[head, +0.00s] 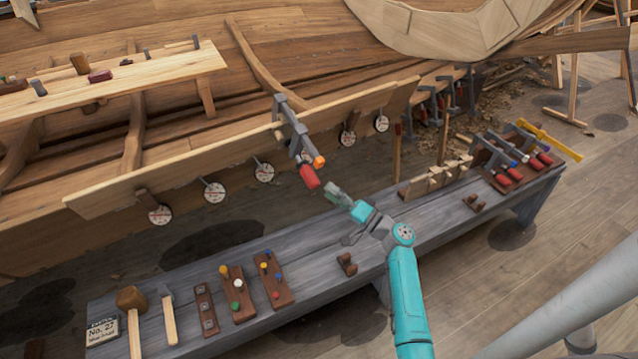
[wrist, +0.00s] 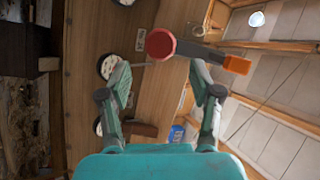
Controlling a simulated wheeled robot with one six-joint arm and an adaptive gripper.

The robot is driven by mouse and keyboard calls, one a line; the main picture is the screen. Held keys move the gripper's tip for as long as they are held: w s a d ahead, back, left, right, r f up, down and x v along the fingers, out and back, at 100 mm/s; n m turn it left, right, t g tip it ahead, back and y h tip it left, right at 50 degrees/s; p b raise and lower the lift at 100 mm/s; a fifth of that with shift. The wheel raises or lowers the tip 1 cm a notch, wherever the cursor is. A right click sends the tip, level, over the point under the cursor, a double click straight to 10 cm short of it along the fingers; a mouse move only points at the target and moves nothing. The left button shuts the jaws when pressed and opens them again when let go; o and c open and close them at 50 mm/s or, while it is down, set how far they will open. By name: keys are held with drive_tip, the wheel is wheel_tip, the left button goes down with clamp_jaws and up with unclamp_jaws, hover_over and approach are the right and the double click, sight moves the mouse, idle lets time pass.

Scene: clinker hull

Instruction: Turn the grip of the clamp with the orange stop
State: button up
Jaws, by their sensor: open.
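The clamp (head: 293,130) with the orange stop (head: 319,161) sits on the upper edge of the hull plank, its red grip (head: 309,176) hanging at the lower end. In the wrist view the round red end of the grip (wrist: 160,43) faces the camera, with the orange stop (wrist: 237,65) to its right on a grey bar. My gripper (head: 333,195) is open and empty, just below and right of the grip in the head view. In the wrist view my gripper (wrist: 160,82) has its fingers spread, and the grip appears beyond the fingertips. I see no contact.
Round dials (head: 214,192) hang along the plank. A workboard (head: 130,72) stands at upper left.

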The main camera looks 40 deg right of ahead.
drive_tip(key=shift+v, duration=2.2)
drive_tip(key=n+g+h, duration=0.2)
drive_tip(key=n+h, duration=0.5)
drive_tip(key=n, duration=0.1)
approach(317, 186)
drive_tip(key=w, duration=0.4)
drive_tip(key=w+d, duration=0.1)
drive_tip(key=w, duration=0.6)
drive_tip(key=shift+w+d+r, duration=0.15)
drive_tip(key=shift+w+r, duration=0.1)
drive_tip(key=shift+w, duration=0.1)
drive_tip(key=c, duration=1.1)
